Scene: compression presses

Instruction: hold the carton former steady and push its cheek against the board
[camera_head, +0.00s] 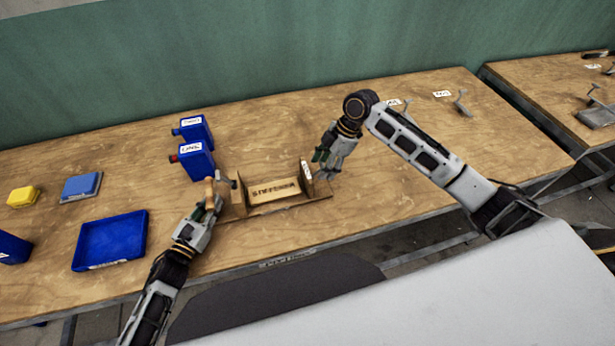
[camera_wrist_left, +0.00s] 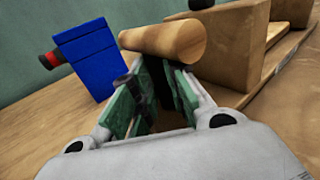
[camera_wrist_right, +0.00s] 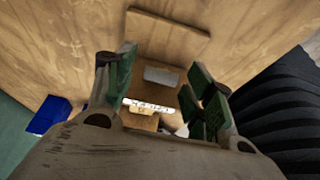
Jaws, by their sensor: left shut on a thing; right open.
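The wooden carton former (camera_head: 290,208) lies near the front edge of the table. A lettered board (camera_head: 273,191) sits between its two ends. My left gripper (camera_head: 212,204) is shut on the wooden handle (camera_head: 209,188) at the former's left end; the round handle (camera_wrist_left: 165,40) also shows above the fingers in the left wrist view. The cheek (camera_head: 306,169), a small upright block with a white label, stands at the right end. My right gripper (camera_head: 323,160) is open, just right of the cheek. In the right wrist view, whether the fingers touch anything is unclear.
Two blue bottles (camera_head: 196,160) (camera_head: 192,130) stand behind the former's left end. A blue tray (camera_head: 110,241), a blue box (camera_head: 81,187) and a yellow block (camera_head: 23,196) lie further left. Metal brackets (camera_head: 461,104) stand at the back right. The table right of the former is clear.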

